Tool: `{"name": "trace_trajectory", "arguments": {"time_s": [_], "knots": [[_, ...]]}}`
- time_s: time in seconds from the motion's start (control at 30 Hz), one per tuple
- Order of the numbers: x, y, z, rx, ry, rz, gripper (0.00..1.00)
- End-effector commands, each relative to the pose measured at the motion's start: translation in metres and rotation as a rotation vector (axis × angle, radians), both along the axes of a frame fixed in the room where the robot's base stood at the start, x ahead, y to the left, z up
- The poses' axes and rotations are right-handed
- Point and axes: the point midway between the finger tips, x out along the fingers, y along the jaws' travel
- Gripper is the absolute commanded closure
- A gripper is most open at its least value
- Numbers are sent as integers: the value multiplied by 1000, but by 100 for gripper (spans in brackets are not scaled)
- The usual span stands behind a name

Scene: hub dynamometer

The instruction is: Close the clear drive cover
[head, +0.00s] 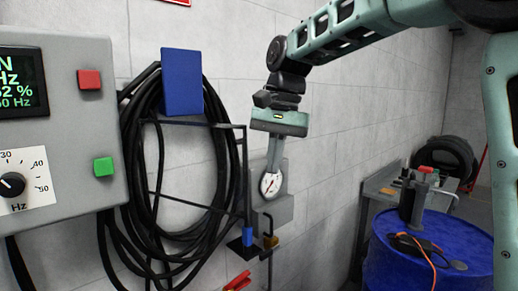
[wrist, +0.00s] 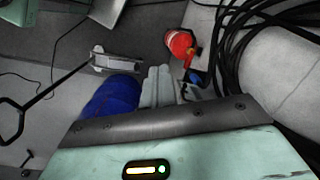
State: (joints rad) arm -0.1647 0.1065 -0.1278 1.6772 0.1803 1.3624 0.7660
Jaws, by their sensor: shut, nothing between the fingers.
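I cannot make out a clear drive cover in either view. A grey control box (head: 80,160) with a lit screen, a red button, a green button and a Hz dial stands at the left of the head view. My gripper (head: 273,170) is to the right of this box, well apart from it, with its fingers pointing down. The fingers are shut and empty, and they overlap a round white gauge (head: 271,186) in the picture; I cannot tell whether they touch it. In the wrist view the pale fingers of my gripper (wrist: 158,72) lie side by side.
Coiled black cables (head: 180,235) and a blue panel (head: 182,82) hang on the block wall between box and gripper. A blue drum (head: 410,262) with tools on top stands at the right, near a grey bench (head: 380,188) and tyres (head: 447,155). A red object (wrist: 180,43) shows in the wrist view.

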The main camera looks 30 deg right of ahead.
Motion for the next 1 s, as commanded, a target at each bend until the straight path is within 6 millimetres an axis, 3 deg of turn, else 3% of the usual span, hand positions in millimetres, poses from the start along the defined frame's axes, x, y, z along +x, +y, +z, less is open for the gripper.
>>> {"name": "trace_trajectory", "arguments": {"time_s": [0.03, 0.2, 0.3, 0.4, 0.53, 0.67, 1.0], "knots": [[6, -1, 29, 10, 19, -67, 100], [-1, 8, 95, 34, 110, -221, 100], [-7, 10, 117, 34, 145, -270, 100], [-12, 11, 126, 33, 163, -295, 100], [-14, 13, 122, 33, 169, -299, 100], [-16, 17, 105, 32, 170, -298, 100], [-24, 31, 41, 32, 171, -296, 100]]}}
